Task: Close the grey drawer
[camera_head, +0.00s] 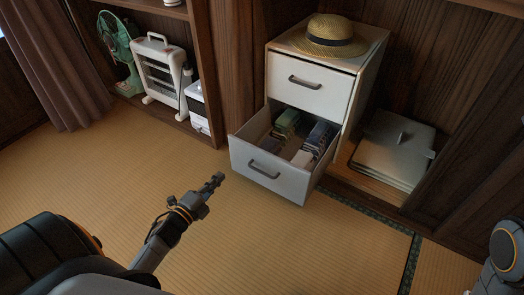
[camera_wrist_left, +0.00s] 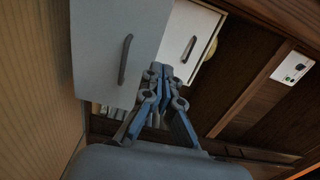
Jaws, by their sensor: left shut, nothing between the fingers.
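The grey drawer (camera_head: 240,158) is the lower one of a small two-drawer cabinet (camera_head: 352,105), and it is pulled out. Its front has a dark handle (camera_head: 264,171), and green, blue and white items lie inside. In the left wrist view the drawer front (camera_wrist_left: 92,60) fills the upper left. My left gripper (camera_head: 217,179) is shut and empty, in front and to the left of the drawer front, apart from it in the head view. It also shows in the left wrist view (camera_wrist_left: 161,68). My right gripper is out of view.
The upper drawer (camera_head: 309,86) is shut, and a straw hat (camera_head: 325,38) lies on the cabinet. A heater (camera_head: 160,70) and a green fan (camera_head: 116,45) stand at left. A grey flat case (camera_head: 391,150) lies at right. The tatami (camera_head: 110,170) before the drawer is clear.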

